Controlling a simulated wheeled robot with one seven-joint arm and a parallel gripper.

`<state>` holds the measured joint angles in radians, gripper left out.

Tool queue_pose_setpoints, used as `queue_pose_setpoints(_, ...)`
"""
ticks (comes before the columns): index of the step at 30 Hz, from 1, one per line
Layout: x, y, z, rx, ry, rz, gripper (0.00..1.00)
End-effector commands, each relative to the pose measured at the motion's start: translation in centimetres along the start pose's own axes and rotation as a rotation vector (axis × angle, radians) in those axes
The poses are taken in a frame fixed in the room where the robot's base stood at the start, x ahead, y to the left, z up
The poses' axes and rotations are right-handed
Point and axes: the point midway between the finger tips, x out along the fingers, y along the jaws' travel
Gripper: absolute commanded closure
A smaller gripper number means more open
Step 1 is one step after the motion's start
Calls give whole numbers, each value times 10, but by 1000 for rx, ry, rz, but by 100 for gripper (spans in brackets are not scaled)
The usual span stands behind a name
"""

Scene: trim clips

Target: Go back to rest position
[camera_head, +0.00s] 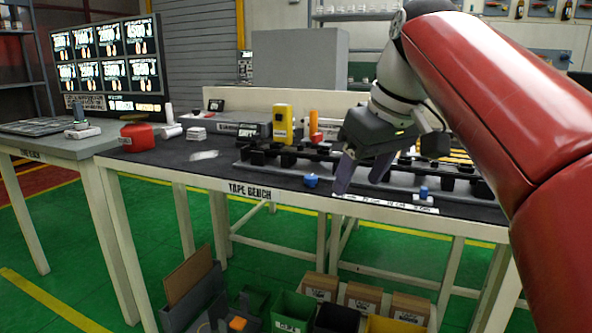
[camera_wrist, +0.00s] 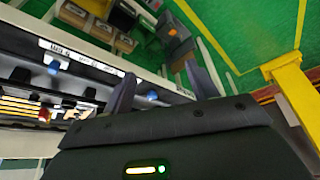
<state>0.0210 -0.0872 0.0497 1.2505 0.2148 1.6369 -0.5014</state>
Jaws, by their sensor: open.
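My gripper (camera_head: 362,174) hangs above the front edge of the tape bench (camera_head: 190,160) in the head view, with its two dark fingers apart and nothing seen between them. It also shows in the wrist view (camera_wrist: 158,82), fingers spread. My red and white arm reaches in from the right. A small blue clip (camera_head: 311,180) lies on the bench left of the fingers. Another blue clip (camera_head: 423,192) stands on the white label strip (camera_head: 385,201) to the right. A dark rail (camera_head: 285,155) with several black holders runs along the bench behind the gripper.
A yellow device (camera_head: 283,123) and an orange bottle (camera_head: 313,122) stand behind the rail. A red container (camera_head: 137,136) sits at the bench's left end. Open bins (camera_head: 292,308) and cardboard boxes (camera_head: 361,297) stand below the bench. Green floor (camera_head: 70,240) is clear at front left.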

Motion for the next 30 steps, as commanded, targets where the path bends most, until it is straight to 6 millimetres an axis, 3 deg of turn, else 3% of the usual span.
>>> queue_pose_setpoints(8,63,-14,100,265,26,130,42)
queue_pose_setpoints(15,135,-28,197,443,67,219,42)
queue_pose_setpoints(18,159,-33,225,487,82,240,42)
queue_pose_setpoints(22,177,-37,246,516,92,254,42)
queue_pose_setpoints(30,182,-38,252,525,95,257,42)
